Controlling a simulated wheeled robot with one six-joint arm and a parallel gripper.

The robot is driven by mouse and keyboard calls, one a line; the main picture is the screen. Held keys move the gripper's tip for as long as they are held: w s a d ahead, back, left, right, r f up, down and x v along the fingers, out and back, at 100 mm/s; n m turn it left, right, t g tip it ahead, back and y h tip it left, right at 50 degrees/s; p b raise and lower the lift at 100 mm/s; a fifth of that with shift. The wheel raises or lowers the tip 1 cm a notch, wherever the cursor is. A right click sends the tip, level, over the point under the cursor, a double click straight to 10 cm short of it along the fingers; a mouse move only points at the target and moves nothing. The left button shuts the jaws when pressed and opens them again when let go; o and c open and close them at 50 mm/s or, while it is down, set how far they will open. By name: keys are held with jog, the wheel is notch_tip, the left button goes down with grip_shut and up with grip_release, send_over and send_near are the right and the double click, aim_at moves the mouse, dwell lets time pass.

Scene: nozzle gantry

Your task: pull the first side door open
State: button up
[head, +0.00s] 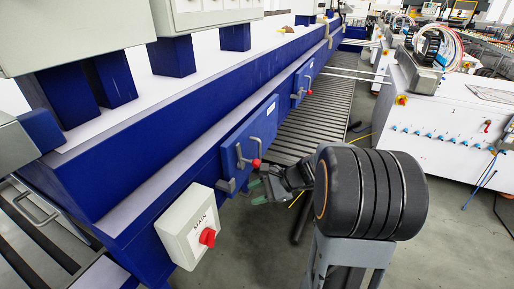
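The nearest side door (232,140) is a blue panel on the side of the long blue machine, left of centre. It looks closed. It has a grey bar handle (240,156) and a red knob (256,163) near its lower right. My gripper (254,192) is just below and slightly right of the handle, apart from it. Its green-tipped fingers point left toward the machine and look spread, with nothing between them. A second side door (303,76) with a similar handle and red knob is farther along the machine and also looks closed.
A white MAIN switch box (190,227) with a red knob (207,237) juts out in front left of the door. A slatted grey grating (318,115) lies beyond my arm. A white cabinet (450,130) with blue fittings stands right. Grey floor is open between.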

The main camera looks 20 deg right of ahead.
jog(key=w+d+m+t+y, duration=0.1)
jog(key=w+d+m+t, duration=0.4)
jog(key=d+m, duration=0.25)
jog(key=m+t+h+p, duration=0.1)
jog(key=m+t+h, duration=0.1)
jog(key=m+t, duration=0.3)
send_near(260, 150)
jog(key=shift+t, duration=0.3)
jog(key=p+x, duration=0.1)
jog(key=x, duration=0.2)
jog(key=p+x, duration=0.1)
jog(key=x, duration=0.6)
jog(key=shift+w+f+p, duration=0.25)
jog(key=shift+f+p, duration=0.1)
jog(key=shift+p, duration=0.05)
jog(key=shift+c, duration=0.5)
grip_shut()
